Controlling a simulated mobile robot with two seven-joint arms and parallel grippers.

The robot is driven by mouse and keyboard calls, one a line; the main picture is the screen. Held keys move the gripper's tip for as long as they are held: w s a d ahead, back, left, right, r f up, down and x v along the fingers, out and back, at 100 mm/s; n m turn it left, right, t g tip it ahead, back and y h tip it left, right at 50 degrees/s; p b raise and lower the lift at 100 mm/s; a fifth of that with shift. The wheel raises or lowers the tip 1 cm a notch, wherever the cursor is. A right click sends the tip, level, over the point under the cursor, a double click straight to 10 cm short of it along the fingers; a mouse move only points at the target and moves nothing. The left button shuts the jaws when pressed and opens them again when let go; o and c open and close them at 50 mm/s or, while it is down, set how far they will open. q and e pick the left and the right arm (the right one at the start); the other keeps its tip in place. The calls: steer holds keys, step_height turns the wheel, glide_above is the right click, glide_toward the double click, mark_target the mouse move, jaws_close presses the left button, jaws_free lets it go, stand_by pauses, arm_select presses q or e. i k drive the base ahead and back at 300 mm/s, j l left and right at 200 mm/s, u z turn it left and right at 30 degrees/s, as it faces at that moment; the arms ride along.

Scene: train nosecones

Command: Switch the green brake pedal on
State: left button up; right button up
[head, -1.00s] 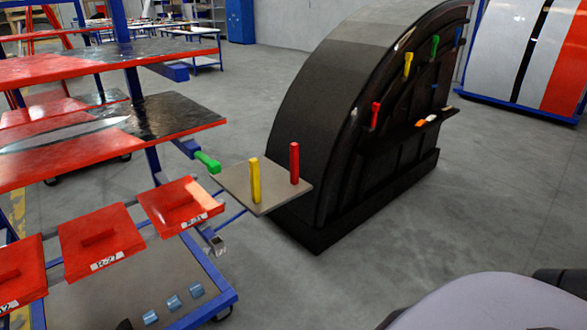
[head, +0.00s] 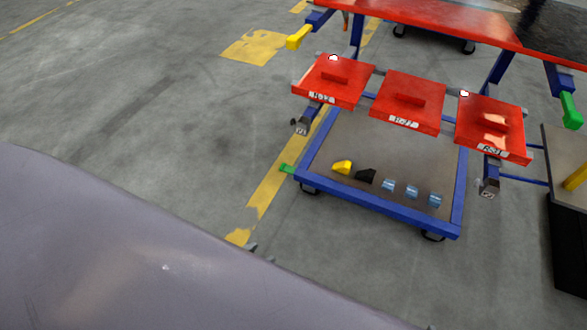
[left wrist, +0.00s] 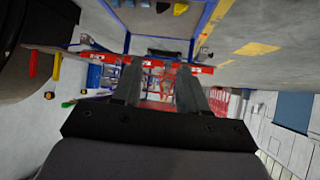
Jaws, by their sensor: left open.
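A small green pedal (head: 287,169) sticks out from the left corner of the blue lower frame of a wheeled cart (head: 385,222) in the head view. In the head view, only small dark tips of my left gripper (head: 261,253) show past the large grey shape of my own body, below and left of the pedal and apart from it. In the left wrist view, the two fingers of my left gripper (left wrist: 158,75) stand apart with nothing held between them. I cannot make out the pedal in that view. My right gripper is not in view.
The cart carries red panels (head: 407,100) and a lower shelf with yellow, black and blue pieces. A yellow handle (head: 299,37) and a larger green handle (head: 571,110) stick out higher up. The floor (head: 150,110) left of the cart is clear.

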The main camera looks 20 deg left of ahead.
mark_target(285, 168)
steer(key=i+j+z, duration=0.2)
steer(key=i+j, duration=1.2)
steer(key=i, duration=0.4)
